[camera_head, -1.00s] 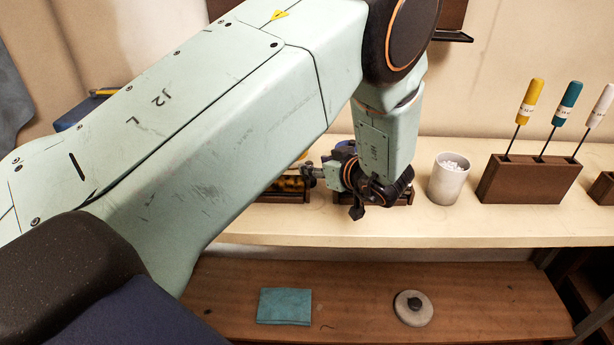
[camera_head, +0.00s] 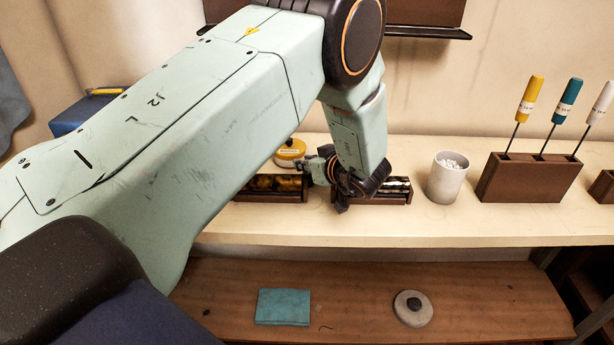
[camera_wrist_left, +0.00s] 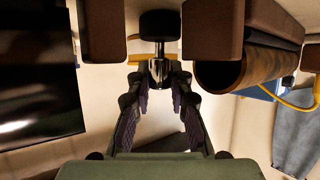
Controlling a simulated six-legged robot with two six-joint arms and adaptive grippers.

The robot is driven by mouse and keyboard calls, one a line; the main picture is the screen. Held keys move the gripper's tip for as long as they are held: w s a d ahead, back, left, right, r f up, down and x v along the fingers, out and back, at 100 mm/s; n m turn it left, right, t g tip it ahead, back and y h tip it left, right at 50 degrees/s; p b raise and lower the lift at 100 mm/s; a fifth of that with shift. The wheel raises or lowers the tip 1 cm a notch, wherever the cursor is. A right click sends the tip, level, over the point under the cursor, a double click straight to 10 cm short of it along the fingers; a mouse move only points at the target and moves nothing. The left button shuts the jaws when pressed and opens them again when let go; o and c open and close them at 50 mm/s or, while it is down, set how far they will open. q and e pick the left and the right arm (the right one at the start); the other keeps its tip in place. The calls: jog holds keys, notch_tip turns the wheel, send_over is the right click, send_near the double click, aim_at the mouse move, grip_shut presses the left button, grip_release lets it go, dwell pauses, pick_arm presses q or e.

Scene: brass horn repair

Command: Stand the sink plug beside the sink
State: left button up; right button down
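My left gripper (camera_head: 322,172) is low over the pale shelf, beside the small wooden racks. In the left wrist view its two fingers (camera_wrist_left: 159,80) lean inward at the tips. A shiny metal piece (camera_wrist_left: 158,70) with a round black end (camera_wrist_left: 160,25) lies in line between the fingertips; I cannot tell whether they grip it, nor whether it is the sink plug. A pale round disc with a dark knob (camera_head: 413,308) lies on the lower wooden bench. I cannot identify a sink in these views. My right gripper is not in view.
Wooden racks (camera_head: 370,199) and a yellow-lidded tin (camera_head: 290,147) stand near my left gripper. A white cup (camera_head: 447,182) and a screwdriver block (camera_head: 528,182) stand to the right. A teal cloth (camera_head: 283,307) lies on the lower bench, which has clear room around it.

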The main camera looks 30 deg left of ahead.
pick_arm(q)
jog(key=shift+s+r, duration=0.15)
grip_shut()
notch_tip(320, 180, up, 10)
jog(key=shift+f+p, duration=0.1)
jog(key=shift+p, duration=0.7)
